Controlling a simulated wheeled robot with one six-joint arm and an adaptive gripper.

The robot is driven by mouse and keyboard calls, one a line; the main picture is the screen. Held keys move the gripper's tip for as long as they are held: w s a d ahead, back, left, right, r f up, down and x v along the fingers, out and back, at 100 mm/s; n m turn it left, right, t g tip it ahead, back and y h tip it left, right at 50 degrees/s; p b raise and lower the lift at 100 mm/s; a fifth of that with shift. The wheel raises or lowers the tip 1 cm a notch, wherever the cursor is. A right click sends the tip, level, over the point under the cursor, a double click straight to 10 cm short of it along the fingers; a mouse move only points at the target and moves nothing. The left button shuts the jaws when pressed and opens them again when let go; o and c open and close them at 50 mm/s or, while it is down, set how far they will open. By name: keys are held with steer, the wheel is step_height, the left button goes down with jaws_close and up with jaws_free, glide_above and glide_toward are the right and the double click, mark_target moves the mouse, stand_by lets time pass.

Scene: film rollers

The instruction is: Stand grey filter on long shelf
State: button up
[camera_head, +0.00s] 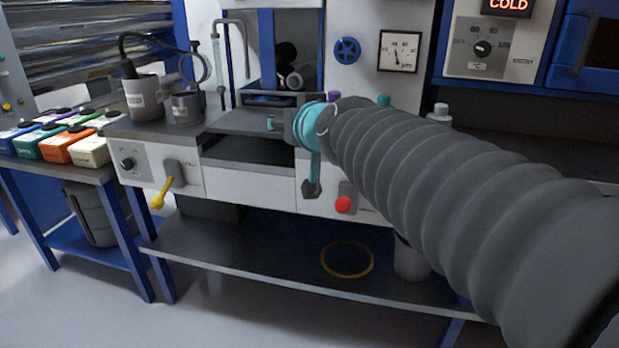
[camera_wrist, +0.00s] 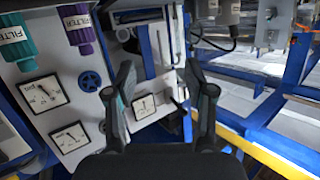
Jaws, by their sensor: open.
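My gripper (camera_wrist: 158,75) is open and empty in the wrist view, its two dark fingers apart in front of the machine. In the head view my arm reaches in from the right and hides much of the machine front. A pale grey capped top (camera_head: 439,114) shows behind my arm; it may be the grey filter, but its body is hidden. No grey filter is clear in the wrist view. A long low dark shelf (camera_head: 235,250) runs under the machine and may be the long shelf. My gripper is above it, apart from it.
A teal filter (camera_wrist: 15,40) and a purple filter (camera_wrist: 78,25) show at the wrist view's upper left. On the low shelf lie a yellow ring (camera_head: 347,260) and a grey cylinder (camera_head: 410,262). Mugs (camera_head: 145,97) stand on the bench; coloured boxes (camera_head: 68,145) are at left.

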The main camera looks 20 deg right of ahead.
steer(key=s+d+f+g+h, duration=0.1)
steer(key=s+f+g, duration=0.8)
steer(key=s+f, duration=1.3)
steer(key=shift+d+f, duration=0.15)
steer(key=shift+f, duration=0.25)
